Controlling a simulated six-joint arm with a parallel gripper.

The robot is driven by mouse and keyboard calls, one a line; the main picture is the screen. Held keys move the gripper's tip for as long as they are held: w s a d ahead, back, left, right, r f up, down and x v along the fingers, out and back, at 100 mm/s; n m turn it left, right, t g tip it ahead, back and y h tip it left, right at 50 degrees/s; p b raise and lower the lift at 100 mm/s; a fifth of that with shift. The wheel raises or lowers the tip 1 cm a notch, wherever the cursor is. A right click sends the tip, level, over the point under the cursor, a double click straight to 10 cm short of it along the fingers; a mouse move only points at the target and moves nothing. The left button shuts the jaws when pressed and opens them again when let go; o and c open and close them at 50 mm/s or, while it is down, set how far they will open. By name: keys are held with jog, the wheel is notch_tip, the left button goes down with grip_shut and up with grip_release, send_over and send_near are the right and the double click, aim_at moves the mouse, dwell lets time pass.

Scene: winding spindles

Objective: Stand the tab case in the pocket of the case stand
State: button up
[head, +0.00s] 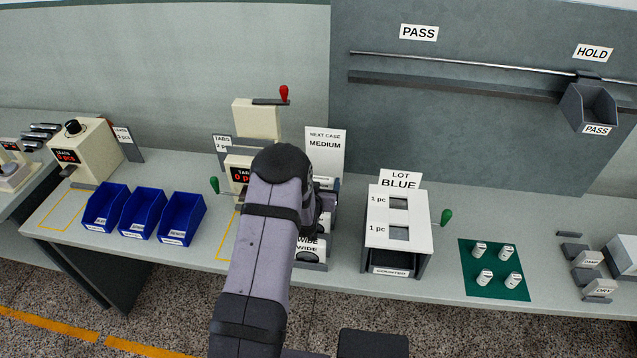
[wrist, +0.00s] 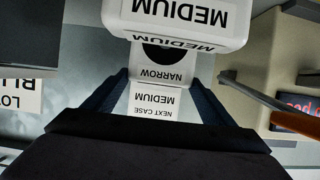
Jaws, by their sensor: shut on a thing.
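My gripper (wrist: 163,72) is shut on a white tab case (wrist: 180,12) with MEDIUM on its faces; it fills the top middle of the wrist view, upside down. In the head view my arm hides the gripper and most of the case. The case stand (head: 310,266), with WIDE labels at its front, shows just right of my arm, partly hidden. In the wrist view a white part marked NARROW (wrist: 162,75) with a dark round opening lies beyond the held case. I cannot tell whether the case touches the stand.
A NEXT CASE MEDIUM sign (head: 325,150) stands behind. The TABS machine (head: 257,120) with a red-knobbed lever is to the left. The LOT BLUE box (head: 398,215) stands to the right. Several blue bins (head: 145,213) are further left. A green mat (head: 493,286) holds several white spools.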

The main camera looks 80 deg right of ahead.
jog(key=shift+f+b, duration=0.65)
jog(key=shift+b, duration=0.05)
jog(key=o, duration=1.6)
jog(key=shift+r, duration=0.1)
jog(key=shift+c, duration=0.2)
jog(key=shift+a, duration=0.2)
jog(key=b+v, duration=0.2)
jog(key=v, duration=0.5)
jog(key=shift+d+r, duration=0.1)
